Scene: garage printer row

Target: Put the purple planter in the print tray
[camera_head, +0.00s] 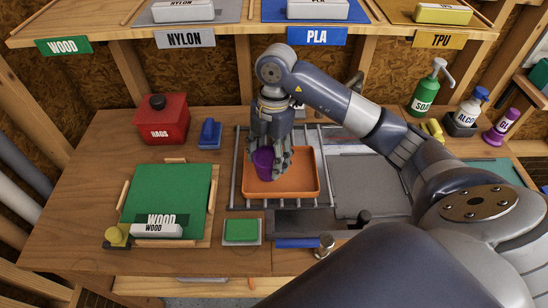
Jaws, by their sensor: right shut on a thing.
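The purple planter (263,162) is in my right gripper (271,160), over the left part of the orange print tray (293,188). The gripper's fingers are shut on the planter and point down. The planter looks roughly upright and partly hidden by the fingers. Whether its base touches the tray floor, I cannot tell. The tray is shallow and sits on a metal rack. The rest of the tray that shows is empty. My left gripper is not in view.
A red rags box (161,118) and a blue object (210,133) stand left of the tray. A green board (165,195) lies at the left. A soap bottle (424,92) and other bottles stand at the back right. A shelf with labels runs above.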

